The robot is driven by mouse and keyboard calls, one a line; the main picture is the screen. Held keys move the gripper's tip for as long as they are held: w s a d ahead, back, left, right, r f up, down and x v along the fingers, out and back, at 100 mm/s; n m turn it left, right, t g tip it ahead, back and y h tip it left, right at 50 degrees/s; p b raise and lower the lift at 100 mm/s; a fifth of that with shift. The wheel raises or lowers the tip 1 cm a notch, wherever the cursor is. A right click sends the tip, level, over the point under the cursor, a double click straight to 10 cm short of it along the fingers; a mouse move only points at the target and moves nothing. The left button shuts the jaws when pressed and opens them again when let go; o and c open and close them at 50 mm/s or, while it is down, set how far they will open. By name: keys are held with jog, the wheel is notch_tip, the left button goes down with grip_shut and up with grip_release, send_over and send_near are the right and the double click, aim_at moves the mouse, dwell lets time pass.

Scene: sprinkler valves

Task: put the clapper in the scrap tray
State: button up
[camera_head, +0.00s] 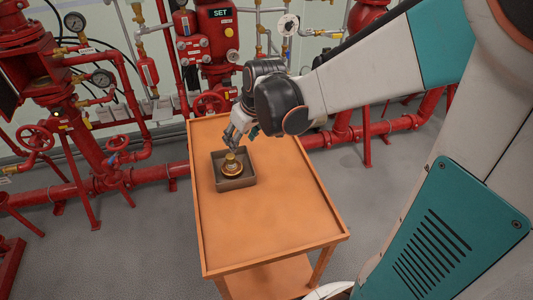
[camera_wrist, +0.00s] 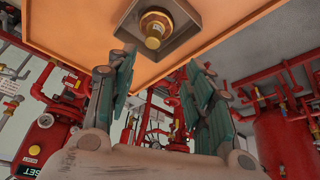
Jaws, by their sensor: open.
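The clapper (camera_head: 232,169) is a round brass-coloured piece with a raised knob in its middle. It lies inside the scrap tray (camera_head: 237,184), a small square dark tray on the orange cart. The clapper also shows in the wrist view (camera_wrist: 154,27), within the walls of the tray (camera_wrist: 188,24). My gripper (camera_head: 232,147) is just behind and above the tray in the head view. In the wrist view its two fingers (camera_wrist: 160,90) are spread wide apart with nothing between them, clear of the clapper.
The orange cart top (camera_head: 270,232) is bare around the tray, with most free room towards the front. Red pipework and valves (camera_head: 80,120) stand behind and left of the cart. A red valve body (camera_head: 218,35) marked SET stands behind it.

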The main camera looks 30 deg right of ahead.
jog(key=s+r+m, duration=0.1)
jog(key=s+r, duration=0.1)
jog(key=s, duration=0.4)
jog(key=s+r+m+t, duration=0.1)
jog(key=s+r, duration=0.2)
jog(key=s, duration=0.3)
jog(key=s+a+r+m+t+h, duration=0.1)
jog(key=s+r, duration=0.1)
jog(key=s, duration=0.4)
jog(key=shift+s+r, duration=0.2)
jog(key=shift+r, duration=0.15)
jog(key=shift+a, duration=0.1)
